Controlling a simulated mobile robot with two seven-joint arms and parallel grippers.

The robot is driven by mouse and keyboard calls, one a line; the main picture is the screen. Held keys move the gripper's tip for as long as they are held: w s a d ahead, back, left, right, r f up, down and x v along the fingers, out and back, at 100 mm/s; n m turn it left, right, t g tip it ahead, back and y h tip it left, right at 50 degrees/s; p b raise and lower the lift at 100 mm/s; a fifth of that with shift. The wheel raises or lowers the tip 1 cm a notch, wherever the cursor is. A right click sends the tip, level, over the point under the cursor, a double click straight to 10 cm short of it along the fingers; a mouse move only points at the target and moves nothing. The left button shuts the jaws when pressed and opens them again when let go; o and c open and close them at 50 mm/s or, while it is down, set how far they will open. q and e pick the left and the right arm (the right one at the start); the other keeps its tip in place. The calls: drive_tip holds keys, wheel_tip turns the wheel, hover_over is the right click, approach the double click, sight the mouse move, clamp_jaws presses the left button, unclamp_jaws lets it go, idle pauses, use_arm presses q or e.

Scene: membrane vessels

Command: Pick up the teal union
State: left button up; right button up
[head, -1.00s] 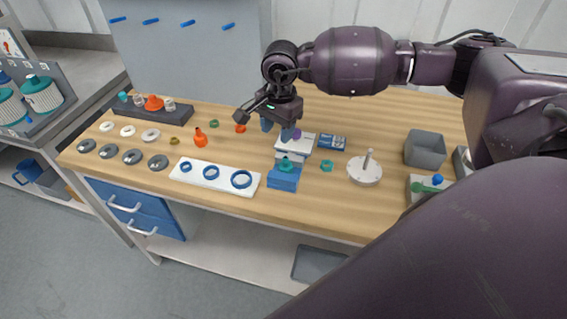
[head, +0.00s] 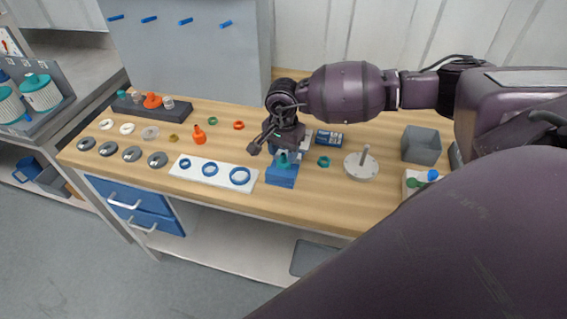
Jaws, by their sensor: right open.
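A teal fitting, which looks like the teal union (head: 283,161), sits on top of a blue block (head: 281,178) near the front edge of the workbench. My right gripper (head: 284,154) hangs over this block with its fingers pointing down. It is open, and its fingertips are at about the height of the teal piece. The gripper hides part of the piece, and I cannot tell whether the fingers touch it. My left gripper is not in view.
A teal ring (head: 323,161) lies right of the block, with a round plate with a post (head: 361,166) beyond it. A white board (head: 214,174) with blue rings lies to the left. A grey bin (head: 421,146) stands at the right. A blue box (head: 328,140) lies behind.

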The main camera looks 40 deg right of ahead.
drive_tip(key=shift+f, duration=1)
clamp_jaws()
drive_tip(key=shift+r, duration=0.1)
